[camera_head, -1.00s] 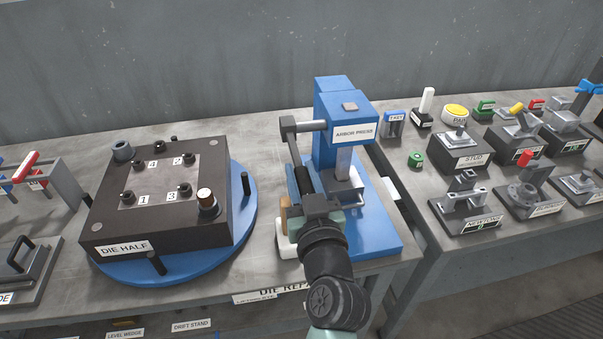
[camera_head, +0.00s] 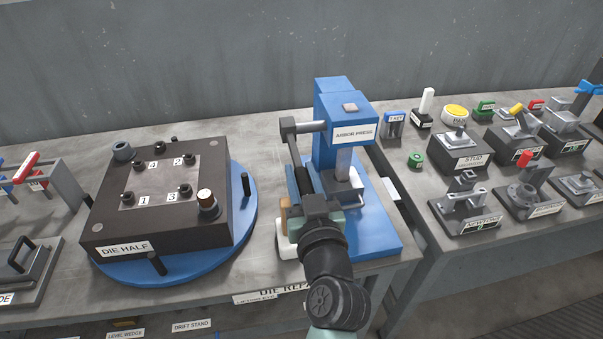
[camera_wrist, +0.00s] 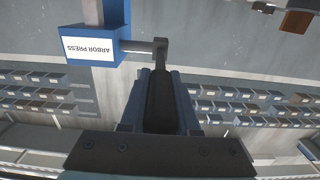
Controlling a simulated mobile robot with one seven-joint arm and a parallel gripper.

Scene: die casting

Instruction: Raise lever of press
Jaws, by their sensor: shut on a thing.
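The blue arbor press (camera_head: 343,112) stands on the workbench, right of the die half. Its dark lever (camera_head: 292,150) hangs from the pivot (camera_head: 288,126) on the press's left side and slants down toward my gripper. My gripper (camera_head: 303,182) is shut on the lever's lower part, which has a black grip. In the wrist view the lever (camera_wrist: 161,62) runs from its hub down between my two fingers (camera_wrist: 160,98), with the press head (camera_wrist: 90,46) to the left. The lever's end is hidden by my gripper.
The die half (camera_head: 160,200) sits on a blue turntable (camera_head: 243,215) to the left. A white and a tan object (camera_head: 284,218) stand close beside my gripper on the left. Several labelled fixtures, such as the stud block (camera_head: 474,158), fill the right bench.

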